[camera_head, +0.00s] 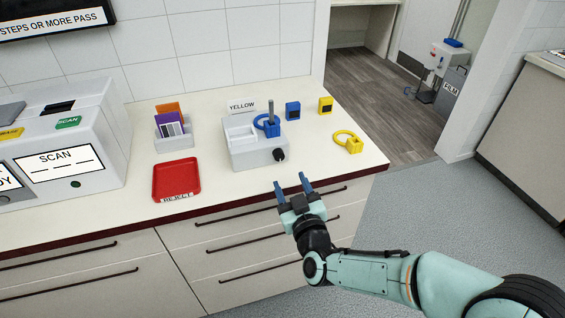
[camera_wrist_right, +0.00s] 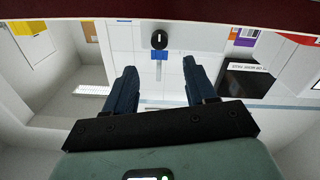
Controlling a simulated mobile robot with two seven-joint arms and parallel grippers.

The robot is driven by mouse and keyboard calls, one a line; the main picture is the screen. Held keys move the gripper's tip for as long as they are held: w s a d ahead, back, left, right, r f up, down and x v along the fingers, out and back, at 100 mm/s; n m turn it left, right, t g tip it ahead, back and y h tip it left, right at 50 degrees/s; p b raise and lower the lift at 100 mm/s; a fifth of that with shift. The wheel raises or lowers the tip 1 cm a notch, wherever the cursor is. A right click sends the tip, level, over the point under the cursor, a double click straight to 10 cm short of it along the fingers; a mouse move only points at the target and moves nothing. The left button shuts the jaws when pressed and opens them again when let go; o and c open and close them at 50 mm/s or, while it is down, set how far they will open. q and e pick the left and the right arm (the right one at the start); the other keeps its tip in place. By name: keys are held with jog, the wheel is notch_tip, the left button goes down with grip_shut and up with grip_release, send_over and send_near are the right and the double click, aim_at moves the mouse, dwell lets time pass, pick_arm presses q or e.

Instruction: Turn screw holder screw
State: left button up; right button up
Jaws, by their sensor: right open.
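The white-grey screw holder box (camera_head: 254,155) stands on the counter in the head view. A black round knob (camera_head: 280,155) sits on its front face, at the right end. A grey upright shaft (camera_head: 271,110) rises from a blue ringed piece (camera_head: 269,126) on top of the box. The knob also shows in the wrist view (camera_wrist_right: 159,39), with a pale mark on it. My right gripper (camera_head: 291,183) is open and empty, in front of the counter edge, apart from the knob. Its two blue fingers (camera_wrist_right: 160,68) point toward the knob in the wrist view. My left gripper is out of view.
A red reject tray (camera_head: 176,180) and a grey card holder (camera_head: 173,138) stand left of the box. A yellow ringed piece (camera_head: 349,141), a blue block (camera_head: 293,110) and a yellow block (camera_head: 325,105) lie right. A scan machine (camera_head: 66,155) fills the far left.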

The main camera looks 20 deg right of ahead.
aim_at(280, 158)
jog(key=w, duration=0.8)
jog(key=shift+w, duration=0.4)
grip_shut()
